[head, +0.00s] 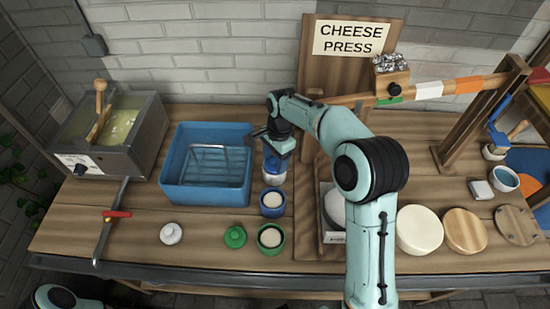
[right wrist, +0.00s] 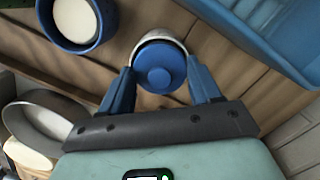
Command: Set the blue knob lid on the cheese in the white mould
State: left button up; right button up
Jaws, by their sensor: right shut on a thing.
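The blue knob lid (right wrist: 160,68) lies between the two fingers of my right gripper (right wrist: 160,80) in the right wrist view. The gripper is shut on it. The white mould (right wrist: 158,36) shows as a pale rim just behind the lid. In the head view the white mould (head: 274,177) stands right of the blue basin, with my right gripper (head: 272,158) over it and the lid (head: 272,164) at its top. I cannot tell whether the lid rests on the cheese or is just above it. The cheese inside is hidden. My left gripper is out of view.
A blue mould (head: 272,211) and a green mould (head: 270,248), both with cheese, stand in front. A white lid (head: 171,233) and a green lid (head: 235,236) lie to their left. The blue basin (head: 205,198) is close left; the press board (head: 312,100) is close right.

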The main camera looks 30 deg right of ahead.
jog(key=shift+f, duration=0.15)
dwell(0.3)
jog(key=o, duration=1.1)
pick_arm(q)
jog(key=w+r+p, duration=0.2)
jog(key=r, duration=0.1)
pick_arm(e)
jog(key=r, duration=0.4)
jog(key=d+r, duration=0.1)
jog(key=r, duration=0.8)
jog(key=shift+w+d+r, duration=0.15)
jog(key=shift+d, duration=0.15)
